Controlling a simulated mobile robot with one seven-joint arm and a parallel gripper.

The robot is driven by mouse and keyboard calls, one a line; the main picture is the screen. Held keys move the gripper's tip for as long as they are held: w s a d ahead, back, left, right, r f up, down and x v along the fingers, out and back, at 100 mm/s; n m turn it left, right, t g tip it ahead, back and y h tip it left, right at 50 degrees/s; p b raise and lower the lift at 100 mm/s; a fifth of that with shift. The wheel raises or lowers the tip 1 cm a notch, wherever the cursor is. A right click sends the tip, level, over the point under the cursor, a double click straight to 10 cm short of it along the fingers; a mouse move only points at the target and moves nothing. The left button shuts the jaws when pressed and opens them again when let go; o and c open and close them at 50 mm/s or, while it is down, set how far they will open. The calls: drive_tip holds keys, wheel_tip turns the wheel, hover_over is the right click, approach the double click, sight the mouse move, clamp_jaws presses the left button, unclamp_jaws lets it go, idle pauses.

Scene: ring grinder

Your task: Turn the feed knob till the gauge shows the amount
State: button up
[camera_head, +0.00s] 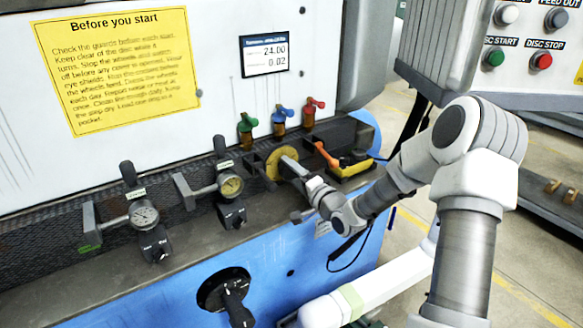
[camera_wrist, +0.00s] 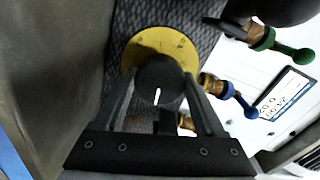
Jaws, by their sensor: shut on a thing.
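The feed knob (camera_wrist: 160,72) is dark and round with a white pointer line, in front of a yellow disc (camera_wrist: 178,43). My gripper (camera_wrist: 158,92) is shut on the knob, one finger on each side. In the head view the yellow disc (camera_head: 271,166) shows on the machine ledge, and my gripper (camera_head: 290,167) reaches it from the right, mostly hiding the knob. The gauge, a small dark-framed display (camera_head: 265,52) on the white panel, reads 24.00 above and 0.02 below. It also shows tilted in the wrist view (camera_wrist: 288,93), too small to read surely.
Green (camera_head: 246,128), blue (camera_head: 280,118) and red (camera_head: 312,112) valve levers stand just behind the knob. Two dial indicators on dark stands (camera_head: 145,215) (camera_head: 231,187) are to the left. A yellow-black tool with an orange handle (camera_head: 352,163) lies to the right. A black rotary handle (camera_head: 233,297) is below.

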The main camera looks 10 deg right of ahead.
drive_tip(key=shift+m, duration=0.3)
idle(0.4)
drive_tip(key=o, duration=1.3)
drive_tip(key=shift+o, duration=0.2)
drive_tip(key=p+v, duration=0.1)
drive_tip(key=v, duration=1.6)
drive_tip(key=shift+s, duration=0.25)
drive_tip(key=shift+w, duration=0.1)
